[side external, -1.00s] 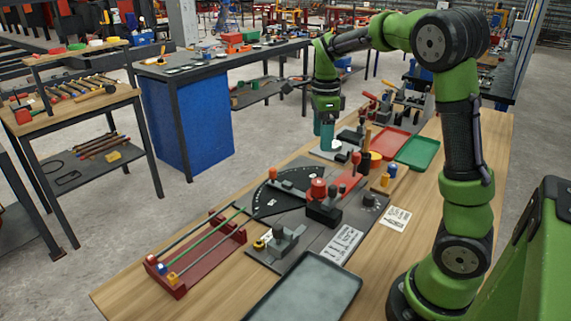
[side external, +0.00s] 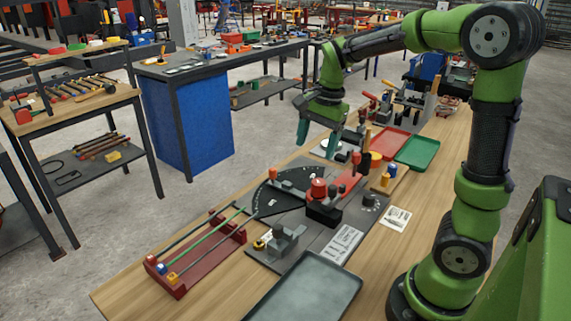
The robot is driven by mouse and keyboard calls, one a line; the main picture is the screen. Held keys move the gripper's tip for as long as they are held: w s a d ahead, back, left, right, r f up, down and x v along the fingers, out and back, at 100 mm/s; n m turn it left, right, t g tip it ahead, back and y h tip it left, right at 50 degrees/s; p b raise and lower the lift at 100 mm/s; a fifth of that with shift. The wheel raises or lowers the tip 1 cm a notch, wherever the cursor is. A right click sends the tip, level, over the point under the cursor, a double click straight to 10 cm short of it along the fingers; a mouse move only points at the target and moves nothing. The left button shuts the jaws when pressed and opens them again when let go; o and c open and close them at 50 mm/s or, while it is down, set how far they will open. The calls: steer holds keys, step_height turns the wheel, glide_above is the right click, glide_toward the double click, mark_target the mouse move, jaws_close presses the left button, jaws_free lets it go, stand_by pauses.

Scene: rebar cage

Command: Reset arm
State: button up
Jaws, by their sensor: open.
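My gripper (side external: 318,137) hangs over the far part of the wooden workbench (side external: 200,279). Its two teal fingers point down and are spread apart, with nothing between them. It is above and behind the dark bending plate (side external: 350,222) with its red-knobbed fixture (side external: 318,189), and appears clear of it. My arm arches up and back to its base at the lower right.
A red rack (side external: 180,285) holds several rods at the front left. An empty grey tray (side external: 312,292) lies at the front. A red tray (side external: 389,142) and a green tray (side external: 417,153) lie at the back right. Upright tools and small fixtures stand near my gripper.

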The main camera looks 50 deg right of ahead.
steer(key=s+a+r+n+t, duration=0.2)
steer(key=s+a+n, duration=0.3)
steer(key=a+n, duration=0.1)
steer(key=s+a+r+n+t+y, duration=0.1)
steer(key=s+a+n+t, duration=0.2)
steer(key=s+a+n, duration=0.3)
steer(key=shift+s+a+r+n+t, duration=0.2)
steer(key=shift+a+r+n+t, duration=0.15)
steer(key=shift+a+n, duration=0.55)
